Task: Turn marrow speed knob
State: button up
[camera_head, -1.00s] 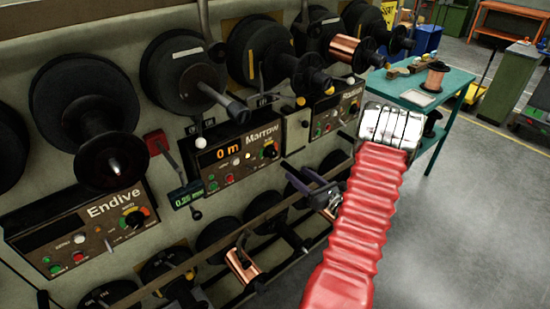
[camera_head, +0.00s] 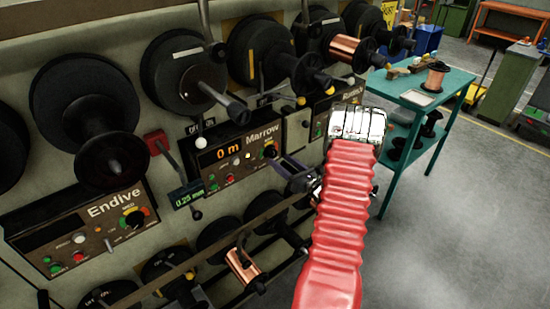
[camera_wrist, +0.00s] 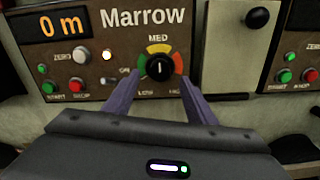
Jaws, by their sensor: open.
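The Marrow panel (camera_head: 228,160) is on the wall in the middle of the head view, its display reading "0 m". Its black speed knob (camera_wrist: 159,67) has a green, yellow and red scale around it, and its white pointer line is about upright, toward MED. The knob also shows in the head view (camera_head: 270,152). My gripper (camera_wrist: 160,82) is open, with one purple finger low on each side of the knob in the wrist view. I cannot tell whether the fingers touch it. In the head view the gripper is just below and right of the knob.
The Endive panel (camera_head: 90,228) is to the left, and another panel (camera_wrist: 302,65) is to the right. Large black spools (camera_head: 182,75) jut out above the panels. A rail (camera_head: 200,250) with lower spools runs below. A teal table (camera_head: 412,95) stands right.

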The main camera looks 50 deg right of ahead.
aim_at(274, 155)
jog(key=shift+w+d, duration=0.15)
jog(key=shift+w, duration=0.95)
jog(key=shift+w+d, duration=0.1)
jog(key=shift+w, duration=0.95)
jog(key=c, duration=1)
jog(key=shift+a, duration=0.1)
jog(key=shift+c, duration=0.2)
